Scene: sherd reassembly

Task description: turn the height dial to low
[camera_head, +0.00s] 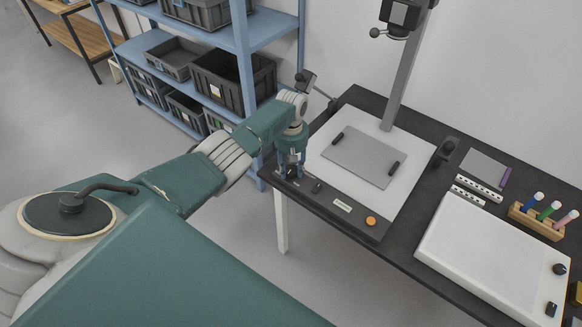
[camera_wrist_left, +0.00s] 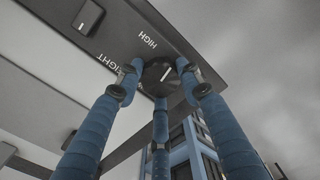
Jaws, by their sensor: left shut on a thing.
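The height dial (camera_wrist_left: 157,76) is a dark round knob with a white pointer line, on the dark front strip (camera_wrist_left: 125,25) of the stand's base. The word HIGH is readable beside it, and part of the word HEIGHT shows; no LOW label is visible. My left gripper (camera_wrist_left: 162,82) is shut on the dial, its blue fingers around the knob. In the head view my left gripper (camera_head: 291,172) points down at the left end of the front strip and mostly hides the dial. My right gripper is not in view.
The front strip also carries a small switch (camera_head: 317,187) and an orange button (camera_head: 371,221). The stand's column (camera_head: 408,75) rises behind the grey plate (camera_head: 361,157). A white light box (camera_head: 492,252) and a pen rack (camera_head: 537,222) stand at right. Blue shelving (camera_head: 245,65) is behind my arm.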

